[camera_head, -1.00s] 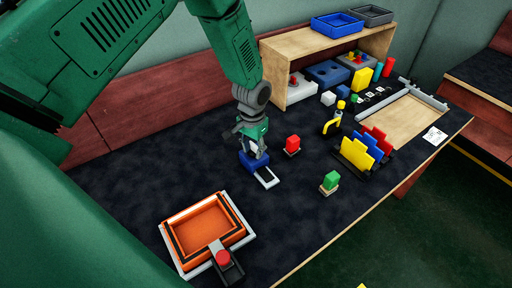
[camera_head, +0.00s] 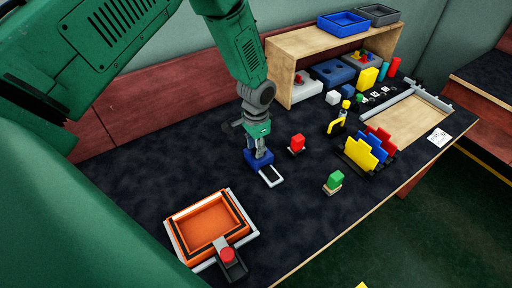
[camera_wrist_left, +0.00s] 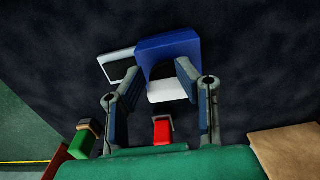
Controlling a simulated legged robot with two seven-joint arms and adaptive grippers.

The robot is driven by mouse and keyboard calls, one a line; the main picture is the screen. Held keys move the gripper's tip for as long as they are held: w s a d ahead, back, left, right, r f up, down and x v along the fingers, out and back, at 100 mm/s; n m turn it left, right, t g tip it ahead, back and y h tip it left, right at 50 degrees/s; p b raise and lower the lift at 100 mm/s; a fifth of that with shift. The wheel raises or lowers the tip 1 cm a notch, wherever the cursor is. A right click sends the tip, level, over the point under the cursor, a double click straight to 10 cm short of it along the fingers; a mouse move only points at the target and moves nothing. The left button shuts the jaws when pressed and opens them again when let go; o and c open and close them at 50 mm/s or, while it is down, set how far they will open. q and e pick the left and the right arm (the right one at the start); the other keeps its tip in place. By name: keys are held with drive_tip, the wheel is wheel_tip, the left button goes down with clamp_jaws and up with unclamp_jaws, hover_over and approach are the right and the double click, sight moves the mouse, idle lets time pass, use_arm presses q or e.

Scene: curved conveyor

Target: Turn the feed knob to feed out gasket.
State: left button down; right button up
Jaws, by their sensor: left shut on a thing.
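A blue feeder block (camera_head: 252,164) stands on the dark table, with a white-edged, dark-centred piece (camera_head: 271,176) at its front. It also shows in the left wrist view (camera_wrist_left: 168,43), with the white-edged piece (camera_wrist_left: 116,67) beside it. My left gripper (camera_head: 259,152) points down at the top of the blue block and is shut on the feed knob there. Its fingers hide most of the knob. In the left wrist view the two fingers (camera_wrist_left: 156,82) stand either side of a gap in front of the block. My right gripper is not in view.
An orange tray (camera_head: 184,238) with a red-button device (camera_head: 228,256) sits at the front left. A wooden shelf (camera_head: 282,77) and coloured upright plates (camera_head: 360,154) are farther right.

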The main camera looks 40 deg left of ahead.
use_arm(q)
drive_tip(key=shift+w+a+r, duration=0.1)
drive_tip(key=shift+w+r, duration=0.05)
drive_tip(key=shift+w, duration=0.3)
drive_tip(key=shift+w+a+r, duration=0.1)
drive_tip(key=shift+w+r, duration=0.05)
drive_tip(key=shift+w, duration=0.25)
drive_tip(key=c, duration=1)
unclamp_jaws()
drive_tip(key=shift+o, duration=0.6)
drive_tip(key=shift+w+a+f, duration=0.15)
drive_tip(key=shift+w+f, duration=0.2)
drive_tip(key=shift+f, duration=0.2)
drive_tip(key=shift+s+r, duration=0.1)
drive_tip(key=shift+r, duration=0.05)
wheel_tip(320, 180, up, 12)
drive_tip(key=shift+w+f, duration=0.2)
drive_tip(key=shift+f, duration=0.05)
